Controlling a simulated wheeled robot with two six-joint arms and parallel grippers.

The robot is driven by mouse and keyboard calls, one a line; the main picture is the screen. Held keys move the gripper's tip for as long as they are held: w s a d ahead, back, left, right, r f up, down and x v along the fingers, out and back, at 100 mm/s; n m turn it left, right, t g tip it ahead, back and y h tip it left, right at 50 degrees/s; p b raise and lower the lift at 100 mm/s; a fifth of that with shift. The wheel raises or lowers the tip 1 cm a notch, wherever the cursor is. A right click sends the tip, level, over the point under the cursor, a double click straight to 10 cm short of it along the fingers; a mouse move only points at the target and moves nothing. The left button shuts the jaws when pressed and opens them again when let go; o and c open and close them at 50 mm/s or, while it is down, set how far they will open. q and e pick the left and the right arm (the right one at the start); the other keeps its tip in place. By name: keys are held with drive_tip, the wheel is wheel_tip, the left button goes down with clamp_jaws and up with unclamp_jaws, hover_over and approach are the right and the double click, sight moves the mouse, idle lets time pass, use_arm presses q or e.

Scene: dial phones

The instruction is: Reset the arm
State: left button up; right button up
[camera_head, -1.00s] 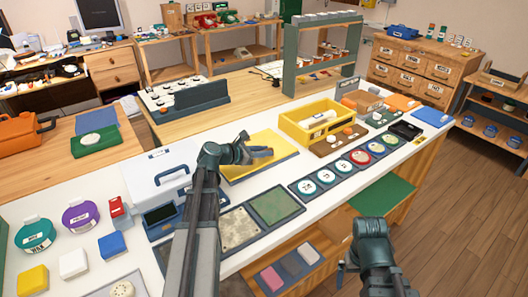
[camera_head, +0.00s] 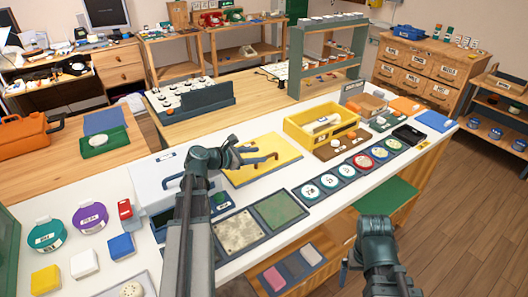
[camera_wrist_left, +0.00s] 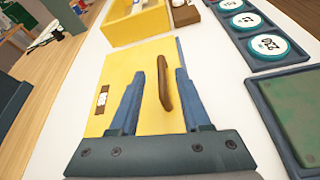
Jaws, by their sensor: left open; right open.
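My left gripper (camera_head: 257,157) hangs over a flat yellow panel (camera_head: 285,146) on the white table. Its two fingers are spread. In the left wrist view, the open fingers (camera_wrist_left: 155,90) point along the yellow panel (camera_wrist_left: 118,66), and a brown handle (camera_wrist_left: 164,84) shows between them, closer to the right finger. I cannot tell whether a finger touches it. My right gripper (camera_head: 346,268) is open and low in front of the table, at the picture's bottom, with nothing seen in it.
A yellow box (camera_head: 313,125) stands just beyond the panel. A row of round dials (camera_head: 346,171) and a green square tile (camera_head: 281,210) lie to the right. Open floor (camera_head: 470,215) lies right of the table.

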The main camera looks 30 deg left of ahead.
use_arm(q)
drive_tip(key=shift+s+a+r, duration=0.3)
drive_tip(key=shift+s, duration=0.2)
